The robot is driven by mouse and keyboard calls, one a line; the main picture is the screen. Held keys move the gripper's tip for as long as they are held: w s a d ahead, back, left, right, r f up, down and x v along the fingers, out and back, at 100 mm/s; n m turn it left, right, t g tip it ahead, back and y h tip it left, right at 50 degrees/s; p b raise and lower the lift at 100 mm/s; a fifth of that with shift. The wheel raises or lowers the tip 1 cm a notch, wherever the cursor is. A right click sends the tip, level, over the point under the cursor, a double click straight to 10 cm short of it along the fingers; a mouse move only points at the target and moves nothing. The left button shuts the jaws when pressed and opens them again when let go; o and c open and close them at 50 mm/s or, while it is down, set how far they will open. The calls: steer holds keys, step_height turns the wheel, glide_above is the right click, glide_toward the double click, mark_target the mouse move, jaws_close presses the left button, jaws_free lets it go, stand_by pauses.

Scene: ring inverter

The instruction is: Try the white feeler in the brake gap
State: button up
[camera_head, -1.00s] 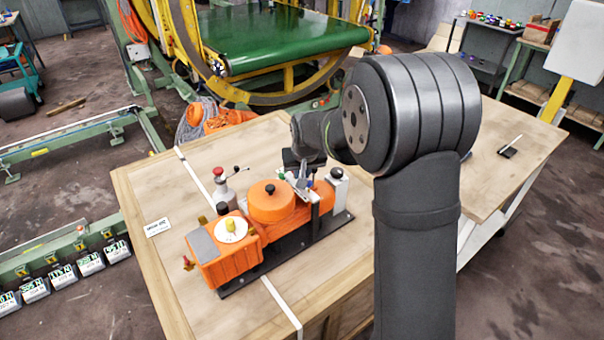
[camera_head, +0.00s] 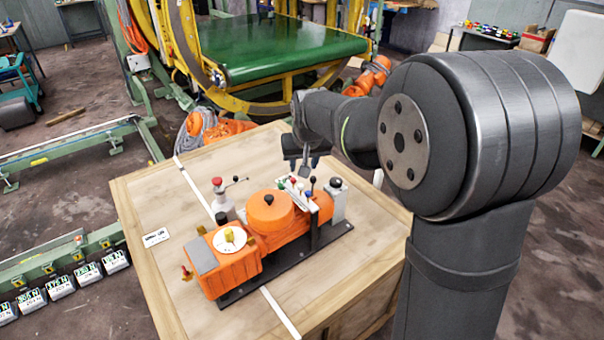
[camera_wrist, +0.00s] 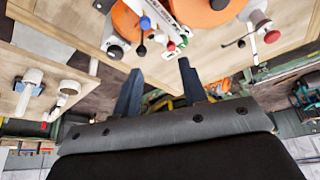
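An orange brake unit with a round drum (camera_head: 269,213) sits on a dark base plate on the wooden bench. Beside the drum is a pale bracket (camera_head: 294,190) with small red, green and blue knobs, which also shows in the wrist view (camera_wrist: 165,18). I cannot make out the brake gap or surely identify a white feeler. My gripper (camera_head: 303,168) is above and behind the bracket. The wrist view shows its two fingers (camera_wrist: 160,66) apart, with nothing between them.
A red-knobbed post (camera_head: 218,190) and a black-topped grey post (camera_head: 337,198) stand at the unit. A white strip (camera_head: 194,187) crosses the bench (camera_head: 160,275). The bench is clear at front left. A second surface (camera_wrist: 60,72) with white-handled items shows in the wrist view.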

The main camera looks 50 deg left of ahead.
mark_target(300, 185)
steer(key=v, duration=0.7)
steer(key=shift+r, duration=0.25)
steer(key=x, duration=1.7)
steer(key=shift+s+d+f, duration=0.1)
steer(key=shift+d+f, duration=0.05)
steer(key=shift+f, duration=0.65)
steer(key=shift+r, duration=0.1)
